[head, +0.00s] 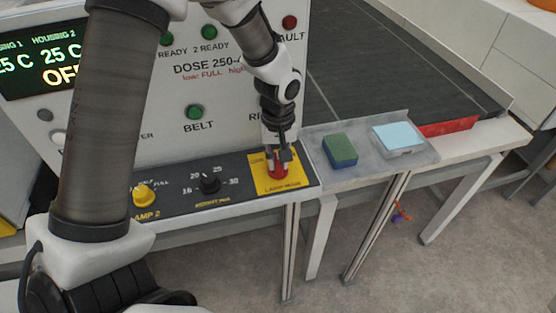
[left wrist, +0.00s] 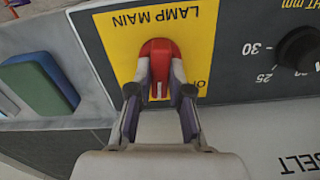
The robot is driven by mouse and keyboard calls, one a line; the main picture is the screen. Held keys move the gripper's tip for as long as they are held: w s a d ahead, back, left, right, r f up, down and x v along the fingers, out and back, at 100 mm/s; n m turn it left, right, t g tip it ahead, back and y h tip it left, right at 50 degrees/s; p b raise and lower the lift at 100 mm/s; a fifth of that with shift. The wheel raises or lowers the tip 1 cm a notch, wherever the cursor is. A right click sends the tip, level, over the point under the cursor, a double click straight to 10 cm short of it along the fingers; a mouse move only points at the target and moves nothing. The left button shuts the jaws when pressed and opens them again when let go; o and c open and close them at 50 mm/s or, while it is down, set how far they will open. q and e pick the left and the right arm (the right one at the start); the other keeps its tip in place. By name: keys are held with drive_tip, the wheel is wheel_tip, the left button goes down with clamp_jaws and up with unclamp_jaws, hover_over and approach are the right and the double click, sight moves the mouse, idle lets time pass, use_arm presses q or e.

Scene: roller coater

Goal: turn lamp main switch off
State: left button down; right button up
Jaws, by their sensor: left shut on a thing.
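The lamp main switch is a red rotary handle (left wrist: 160,68) on a yellow plate (left wrist: 115,35) marked LAMP MAIN. In the head view the red switch (head: 278,171) sits at the right end of the dark control panel (head: 230,203). My left gripper (head: 279,158) comes down on it from above. In the left wrist view the fingers of my left gripper (left wrist: 160,90) are shut on the red handle, one on each side. The handle's white mark points toward the gripper. Part of the plate's lettering is hidden by the fingers. My right gripper is not in view.
A black knob (head: 209,183) and a yellow knob (head: 143,194) are on the panel to the left. A green-and-blue block (head: 340,150) and a light blue block (head: 397,138) lie on a grey tray (head: 365,167) at right. A display (head: 45,65) and indicator lights are on the upright face.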

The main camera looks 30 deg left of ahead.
use_arm(q)
drive_tip(key=n+b, duration=0.1)
drive_tip(key=n, duration=0.4)
drive_tip(key=shift+s+f+n+b, duration=0.1)
drive_tip(key=shift+f+n+b, duration=0.1)
drive_tip(key=shift+n+b, duration=0.15)
drive_tip(key=n+b, duration=0.1)
drive_tip(key=n, duration=0.4)
idle(0.3)
drive_tip(key=c, duration=1.1)
unclamp_jaws()
drive_tip(key=shift+r, duration=0.1)
